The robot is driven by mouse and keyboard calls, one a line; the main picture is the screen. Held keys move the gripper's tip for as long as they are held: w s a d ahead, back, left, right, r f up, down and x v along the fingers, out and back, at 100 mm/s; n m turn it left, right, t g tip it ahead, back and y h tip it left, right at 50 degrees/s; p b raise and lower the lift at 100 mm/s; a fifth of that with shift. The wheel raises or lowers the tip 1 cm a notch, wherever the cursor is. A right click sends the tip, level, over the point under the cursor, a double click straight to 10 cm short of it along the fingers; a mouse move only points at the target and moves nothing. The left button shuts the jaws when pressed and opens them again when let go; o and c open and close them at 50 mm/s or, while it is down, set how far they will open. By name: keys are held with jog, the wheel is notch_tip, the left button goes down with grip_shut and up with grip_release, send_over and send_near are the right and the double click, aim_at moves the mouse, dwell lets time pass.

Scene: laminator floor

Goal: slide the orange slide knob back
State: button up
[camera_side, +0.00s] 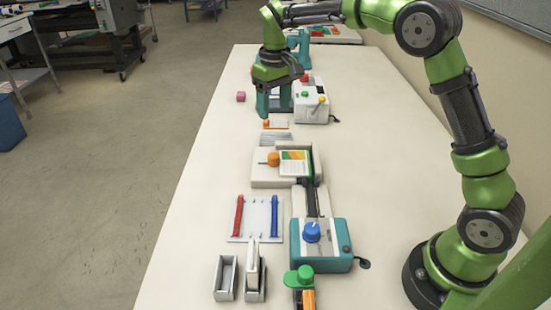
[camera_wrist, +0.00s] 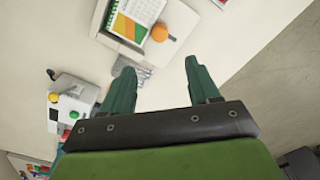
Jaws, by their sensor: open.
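The orange slide knob (camera_side: 273,159) is a round knob on the cream laminator feeder (camera_side: 262,178) in the middle of the table. In the wrist view the knob (camera_wrist: 159,32) shows at the top, beyond my fingertips. A sheet with green, yellow and orange bands (camera_side: 294,163) lies on the feeder beside the knob. My gripper (camera_side: 273,108) hangs at the far part of the table, beside the white box machine and well beyond the knob. In the wrist view my gripper (camera_wrist: 163,78) is open, with nothing between the fingers.
A white box machine (camera_side: 311,103) with a lever and buttons stands right of my gripper. A teal machine with a blue dial (camera_side: 312,233) stands nearer. A tray with red and blue bars (camera_side: 257,220) lies left of it.

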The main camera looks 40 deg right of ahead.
aim_at(274, 154)
jog(key=shift+n, duration=0.3)
notch_tip(274, 154, down, 15)
jog(key=shift+w+r, duration=0.1)
jog(key=shift+w, duration=0.05)
dwell(0.3)
grip_shut()
